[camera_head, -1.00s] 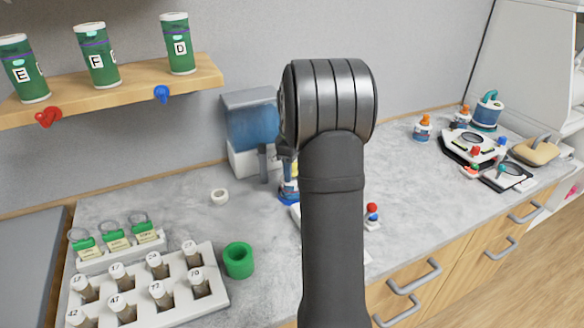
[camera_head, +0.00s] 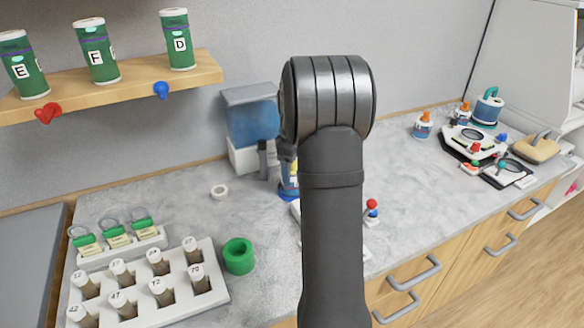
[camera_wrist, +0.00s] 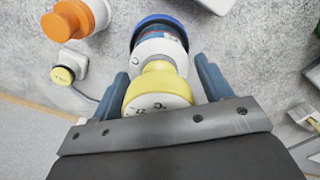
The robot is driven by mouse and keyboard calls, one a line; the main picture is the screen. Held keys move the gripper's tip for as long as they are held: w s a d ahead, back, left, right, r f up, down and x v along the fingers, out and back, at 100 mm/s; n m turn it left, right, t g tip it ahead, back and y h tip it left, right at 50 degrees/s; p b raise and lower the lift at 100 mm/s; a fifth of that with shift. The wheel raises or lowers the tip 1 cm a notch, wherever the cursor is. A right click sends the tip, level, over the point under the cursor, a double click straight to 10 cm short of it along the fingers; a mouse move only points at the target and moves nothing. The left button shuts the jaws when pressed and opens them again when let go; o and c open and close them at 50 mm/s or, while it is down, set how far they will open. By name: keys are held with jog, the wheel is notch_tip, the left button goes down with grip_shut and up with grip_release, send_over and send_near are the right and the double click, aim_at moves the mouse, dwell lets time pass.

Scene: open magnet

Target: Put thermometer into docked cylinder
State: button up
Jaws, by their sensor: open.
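In the wrist view, a yellow-topped piece (camera_wrist: 158,88) with dark marks on its face stands between my gripper's fingers. A white collar (camera_wrist: 160,50) with dark lettering and a blue round base (camera_wrist: 158,22) show beyond it, in line with it. I cannot tell for sure which part is the thermometer and which the docked cylinder. My gripper (camera_wrist: 163,84) is open, one blue finger on each side of the yellow piece. In the head view, the blue base (camera_head: 287,195) shows just left of my arm, which hides most of the spot and much of my gripper.
An orange-and-white object (camera_wrist: 75,20) and a small yellow-topped box (camera_wrist: 68,72) with a cable stand close by on the left. A blue-and-white container (camera_head: 252,130) stands behind. A green cup (camera_head: 238,256) and a vial rack (camera_head: 215,290) are at the left.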

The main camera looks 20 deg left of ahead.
notch_tip(320, 180, up, 13)
jog(key=shift+r, duration=0.1)
dwell(0.3)
notch_tip(320, 180, down, 13)
jog(key=shift+f, duration=0.2)
jog(key=shift+r, duration=0.25)
dwell(0.3)
jog(key=shift+r, duration=0.15)
